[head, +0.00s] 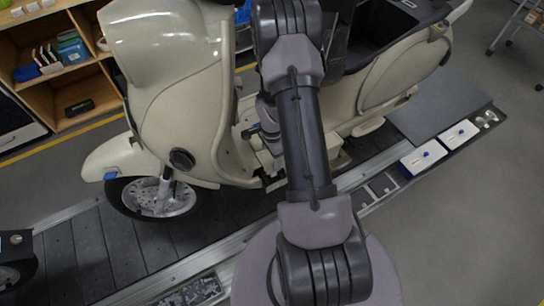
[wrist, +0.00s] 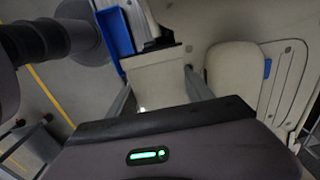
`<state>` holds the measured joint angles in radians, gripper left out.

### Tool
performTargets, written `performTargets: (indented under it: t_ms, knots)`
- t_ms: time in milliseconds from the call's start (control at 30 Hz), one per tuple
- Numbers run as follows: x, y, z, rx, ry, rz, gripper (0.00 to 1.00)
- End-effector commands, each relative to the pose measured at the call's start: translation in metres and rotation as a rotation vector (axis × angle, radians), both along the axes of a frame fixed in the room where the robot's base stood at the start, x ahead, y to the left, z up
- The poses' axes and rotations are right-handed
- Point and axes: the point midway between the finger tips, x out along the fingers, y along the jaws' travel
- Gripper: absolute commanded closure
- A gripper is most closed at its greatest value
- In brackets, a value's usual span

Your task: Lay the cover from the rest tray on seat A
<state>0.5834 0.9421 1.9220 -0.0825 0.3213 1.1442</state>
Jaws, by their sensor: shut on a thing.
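My gripper (wrist: 162,95) shows at the bottom of the wrist view, its two grey fingers on either side of a pale cream panel, which looks like the cover (wrist: 160,78). It is shut on this panel. The cover's near edge is hidden by the gripper body. Seat A cannot be told apart in either view.
The scooter stands on the dark slat conveyor (head: 60,250). In the wrist view, a blue part (wrist: 114,32) lies beyond the cover at upper left, and a rounded cream panel (wrist: 234,75) is close at right. A wooden shelf (head: 75,95) stands at back left.

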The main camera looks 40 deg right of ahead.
Motion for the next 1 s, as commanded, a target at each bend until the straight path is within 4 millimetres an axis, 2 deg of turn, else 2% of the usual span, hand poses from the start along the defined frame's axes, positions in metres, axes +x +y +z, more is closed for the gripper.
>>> performTargets:
  t_ms: [267, 1000]
  knots:
    - [0.000, 0.000, -0.010, 0.000, 0.000, 0.000, 0.83]
    - [0.000, 0.000, -0.062, 0.000, 0.000, 0.000, 0.83]
